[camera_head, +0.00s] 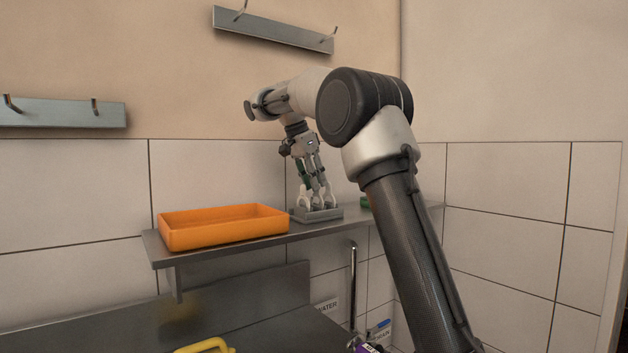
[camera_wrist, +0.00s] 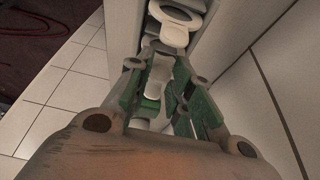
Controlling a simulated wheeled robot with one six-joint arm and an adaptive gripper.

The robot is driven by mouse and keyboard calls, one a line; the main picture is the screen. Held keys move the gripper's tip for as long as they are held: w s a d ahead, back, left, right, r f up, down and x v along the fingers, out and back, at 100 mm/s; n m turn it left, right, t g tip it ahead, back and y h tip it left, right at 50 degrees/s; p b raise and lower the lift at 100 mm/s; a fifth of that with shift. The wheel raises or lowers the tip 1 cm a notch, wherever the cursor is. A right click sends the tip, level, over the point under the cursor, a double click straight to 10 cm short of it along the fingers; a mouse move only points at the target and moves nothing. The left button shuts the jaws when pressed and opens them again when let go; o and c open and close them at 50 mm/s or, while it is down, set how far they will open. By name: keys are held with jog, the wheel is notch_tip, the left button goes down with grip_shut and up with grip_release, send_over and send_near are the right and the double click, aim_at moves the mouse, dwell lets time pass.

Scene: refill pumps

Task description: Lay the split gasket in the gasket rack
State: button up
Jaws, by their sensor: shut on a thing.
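The gasket rack (camera_head: 318,214) is a small grey tray on the wall shelf, just right of an orange tray. My gripper (camera_head: 316,192) points down right over it, with its fingertips close to the rack. A white ring (camera_wrist: 175,14) shows just beyond the fingertips. I cannot tell whether the held piece touches the rack.
The orange tray (camera_head: 222,228) stands close on the left of the rack. A green object (camera_head: 365,202) lies on the shelf to the right, partly behind my arm. The metal shelf (camera_head: 270,242) backs onto a tiled wall. A tap (camera_head: 352,280) rises below it.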

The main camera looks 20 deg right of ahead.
jog(key=shift+f, duration=0.15)
jog(key=o, duration=0.8)
jog(key=v, duration=1.2)
jog(key=shift+s, duration=0.1)
